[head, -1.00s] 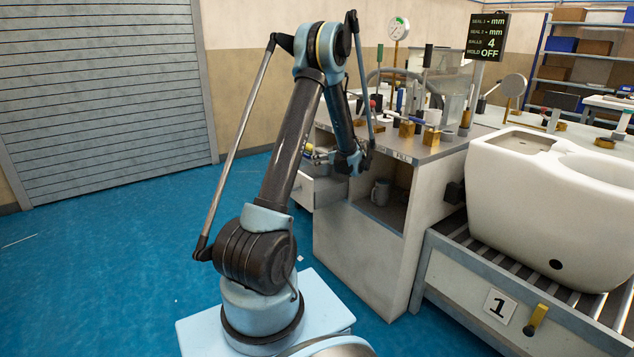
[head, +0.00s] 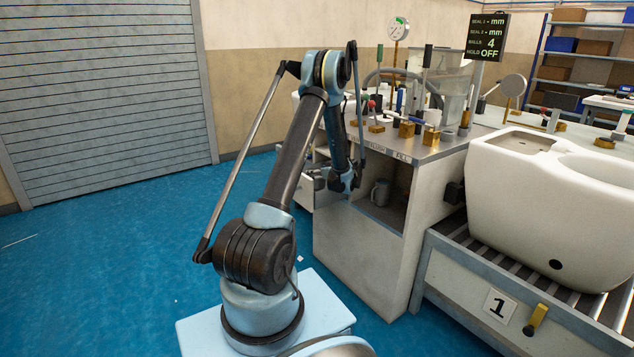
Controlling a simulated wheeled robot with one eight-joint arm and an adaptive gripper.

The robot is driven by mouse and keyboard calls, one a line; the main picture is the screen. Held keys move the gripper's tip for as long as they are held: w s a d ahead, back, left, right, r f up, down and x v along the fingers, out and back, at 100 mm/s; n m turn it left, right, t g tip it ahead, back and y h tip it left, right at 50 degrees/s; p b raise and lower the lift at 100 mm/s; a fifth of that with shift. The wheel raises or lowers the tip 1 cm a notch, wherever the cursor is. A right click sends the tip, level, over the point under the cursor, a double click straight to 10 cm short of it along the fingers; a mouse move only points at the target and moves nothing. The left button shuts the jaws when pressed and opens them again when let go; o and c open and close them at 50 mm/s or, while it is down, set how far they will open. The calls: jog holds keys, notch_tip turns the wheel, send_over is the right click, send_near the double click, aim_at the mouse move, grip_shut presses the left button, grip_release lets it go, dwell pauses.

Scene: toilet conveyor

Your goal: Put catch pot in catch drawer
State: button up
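A grey pot with a handle (head: 381,192), which looks like the catch pot, stands in the open niche in the front of the white cabinet. An open drawer (head: 326,196) sticks out at the cabinet's left side, partly behind my arm; I take it as the catch drawer. My gripper (head: 322,178) is at the end of the lowered forearm, in front of the drawer and left of the pot, apart from the pot. It is small and dark here, and its fingers are not clear. The inside of the drawer is mostly hidden.
A white toilet (head: 550,200) lies on the roller conveyor (head: 500,300) at right. The blue floor (head: 110,260) at left is clear.

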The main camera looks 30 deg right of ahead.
jog(key=shift+f, duration=1.6)
jog(key=o, duration=1.1)
jog(key=a+v, duration=0.1)
jog(key=v, duration=1.1)
jog(key=shift+d, duration=0.45)
jog(key=shift+s, duration=0.1)
